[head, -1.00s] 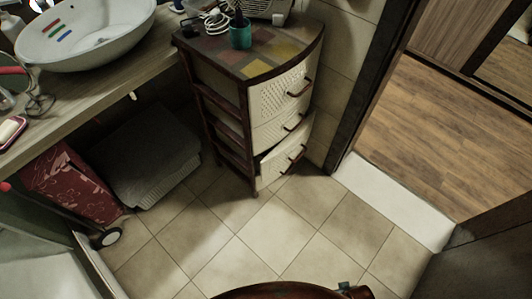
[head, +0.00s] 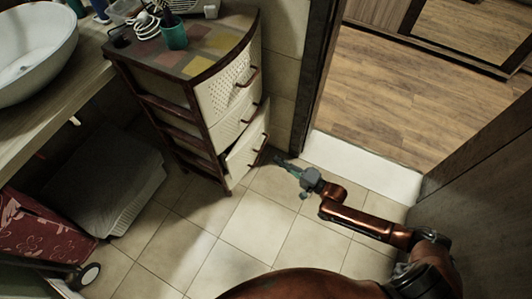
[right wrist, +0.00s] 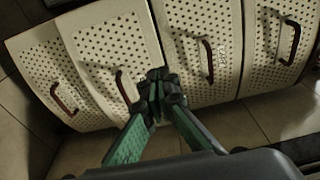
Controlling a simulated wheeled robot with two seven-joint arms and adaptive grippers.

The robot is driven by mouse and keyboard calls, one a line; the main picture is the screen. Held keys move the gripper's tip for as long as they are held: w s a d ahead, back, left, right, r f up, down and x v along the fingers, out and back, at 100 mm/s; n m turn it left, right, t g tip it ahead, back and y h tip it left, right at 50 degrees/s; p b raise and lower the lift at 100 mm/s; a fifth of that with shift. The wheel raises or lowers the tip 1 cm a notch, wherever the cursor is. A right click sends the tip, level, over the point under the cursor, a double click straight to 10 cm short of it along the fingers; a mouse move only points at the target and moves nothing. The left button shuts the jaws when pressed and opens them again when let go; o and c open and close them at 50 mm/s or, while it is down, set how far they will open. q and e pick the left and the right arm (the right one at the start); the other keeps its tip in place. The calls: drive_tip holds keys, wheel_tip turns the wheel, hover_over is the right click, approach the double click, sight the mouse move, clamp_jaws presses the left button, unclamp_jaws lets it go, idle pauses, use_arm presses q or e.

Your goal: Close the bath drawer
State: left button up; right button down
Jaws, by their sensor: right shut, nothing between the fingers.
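The drawer cabinet (head: 185,100) stands against the wall, with white perforated fronts and brown handles. Its lowest visible drawer (head: 247,150) sticks out, with a dark gap along its top edge; the drawers above look shut. My right gripper (head: 277,158) is low over the floor, just right of that drawer's front. In the right wrist view my right gripper (right wrist: 158,82) is shut and empty, in front of the perforated fronts (right wrist: 198,60), between two handles. Whether it touches a front I cannot tell. My left gripper is not in view.
A green cup (head: 173,36) stands on the cabinet top. A counter with a white basin (head: 35,50) is at left, with a grey stack (head: 100,185) and a red box (head: 40,228) below. The tiled floor (head: 235,235) in front is clear. A white doorsill (head: 365,165) lies at right.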

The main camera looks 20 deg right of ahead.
use_arm(q)
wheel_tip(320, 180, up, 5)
drive_tip(key=b, duration=0.2)
use_arm(e)
approach(247, 142)
drive_tip(key=b+x, duration=0.2)
drive_tip(key=x, duration=0.4)
drive_tip(key=shift+w+f, duration=0.15)
drive_tip(key=shift+w+a, duration=0.1)
drive_tip(key=shift+w, duration=0.25)
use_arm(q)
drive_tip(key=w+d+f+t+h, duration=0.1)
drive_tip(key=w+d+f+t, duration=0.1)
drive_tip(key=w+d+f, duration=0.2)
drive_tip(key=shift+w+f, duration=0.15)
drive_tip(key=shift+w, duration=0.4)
